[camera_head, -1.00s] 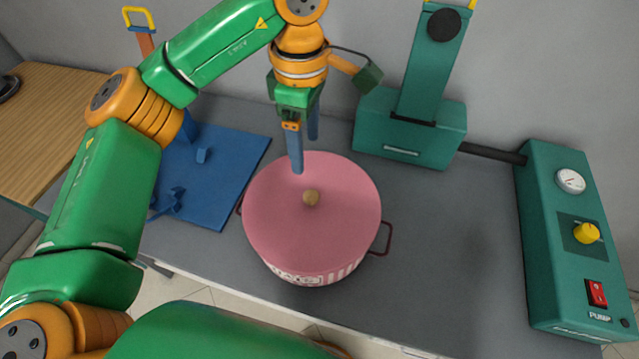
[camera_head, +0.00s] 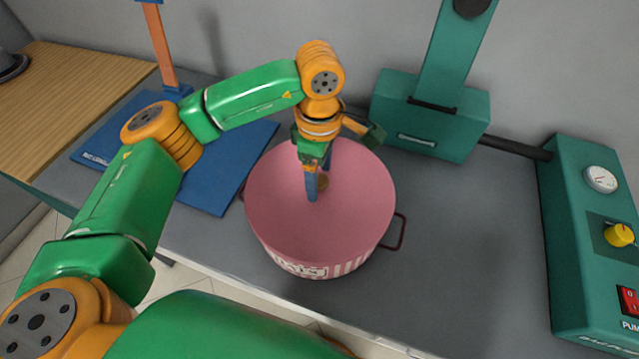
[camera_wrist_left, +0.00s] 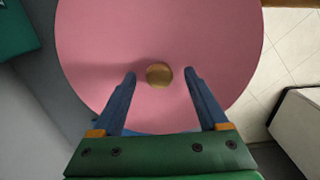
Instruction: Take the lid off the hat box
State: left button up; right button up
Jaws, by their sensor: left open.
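The hat box (camera_head: 318,268) is round, with a pink-and-white striped side, and stands on the grey counter. Its pink lid (camera_head: 275,212) is on top, with a round wooden knob (camera_head: 322,182) in the middle. My left gripper (camera_head: 318,185) is over the lid at the knob, pointing down. In the left wrist view the knob (camera_wrist_left: 159,75) sits between the two blue fingers of the open gripper (camera_wrist_left: 160,80), with a gap on each side. In the head view a finger partly hides the knob. My right gripper is not in view.
A dark red handle (camera_head: 398,232) sticks out at the box's right side. A blue board (camera_head: 215,185) lies to the left. A teal machine (camera_head: 430,125) stands behind, and a teal pump unit (camera_head: 590,250) stands at right. The counter between box and pump is clear.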

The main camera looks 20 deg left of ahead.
pick_arm(q)
grip_shut()
